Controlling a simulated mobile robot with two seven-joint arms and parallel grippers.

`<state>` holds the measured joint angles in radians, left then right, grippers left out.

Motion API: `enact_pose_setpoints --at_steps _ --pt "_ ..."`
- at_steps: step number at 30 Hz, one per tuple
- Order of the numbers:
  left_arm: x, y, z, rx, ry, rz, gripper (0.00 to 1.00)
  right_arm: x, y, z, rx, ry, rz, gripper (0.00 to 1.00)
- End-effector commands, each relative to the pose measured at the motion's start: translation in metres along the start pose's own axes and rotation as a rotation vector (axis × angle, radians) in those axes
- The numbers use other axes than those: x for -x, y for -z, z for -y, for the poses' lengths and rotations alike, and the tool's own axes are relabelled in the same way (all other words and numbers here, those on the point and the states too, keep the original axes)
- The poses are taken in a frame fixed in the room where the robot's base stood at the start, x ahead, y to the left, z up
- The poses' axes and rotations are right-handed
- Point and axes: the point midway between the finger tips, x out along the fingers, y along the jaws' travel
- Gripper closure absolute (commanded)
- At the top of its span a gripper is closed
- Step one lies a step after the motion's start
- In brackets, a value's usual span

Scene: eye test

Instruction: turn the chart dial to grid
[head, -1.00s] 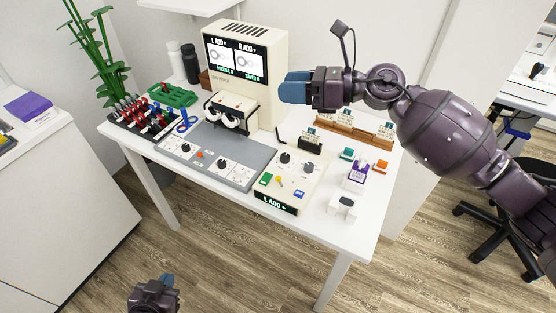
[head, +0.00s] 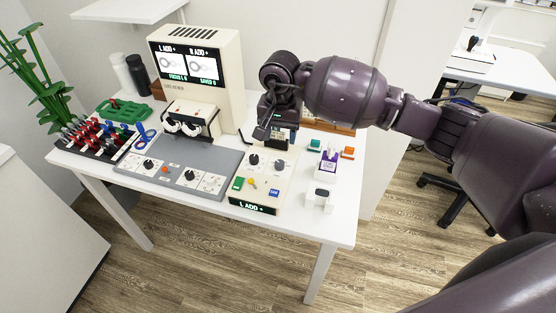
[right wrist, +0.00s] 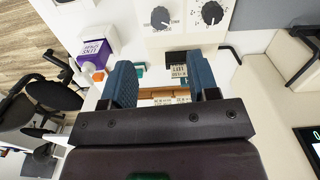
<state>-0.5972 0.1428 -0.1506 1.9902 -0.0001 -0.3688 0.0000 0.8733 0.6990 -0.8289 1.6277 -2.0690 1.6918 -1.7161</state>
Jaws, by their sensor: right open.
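The beige control box (head: 262,190) stands right of centre on the table, with a left black dial (head: 254,160) and a right black dial (head: 279,164). Both dials also show at the top of the right wrist view, one (right wrist: 160,18) left of the other (right wrist: 212,12). Their labels are too small to read, so I cannot tell which is the chart dial. My right gripper (head: 277,112) points down behind the box. Its blue fingers are apart and empty in the right wrist view (right wrist: 160,80), clear of both dials. My left gripper is out of view.
A grey panel (head: 170,185) with two more dials lies left of the box. The viewer (head: 225,75) with screens stands behind. A purple-and-white box (head: 328,162) and a small white block (head: 320,198) stand to the right. Cards on a wooden holder (right wrist: 158,92) are near my fingers.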

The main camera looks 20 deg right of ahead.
Motion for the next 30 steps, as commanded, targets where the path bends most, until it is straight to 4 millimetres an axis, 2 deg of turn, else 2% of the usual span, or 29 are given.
enact_pose_setpoints --at_steps 15,21,30 --pt "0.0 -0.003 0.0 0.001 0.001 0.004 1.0 -0.082 -0.002 0.0 -0.004 0.0 0.006 0.45" --pt "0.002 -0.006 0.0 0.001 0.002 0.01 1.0 -0.098 -0.001 0.001 -0.003 0.002 0.004 0.45" --pt "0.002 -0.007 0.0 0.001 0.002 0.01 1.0 -0.101 -0.001 0.001 -0.003 0.002 0.002 0.45"
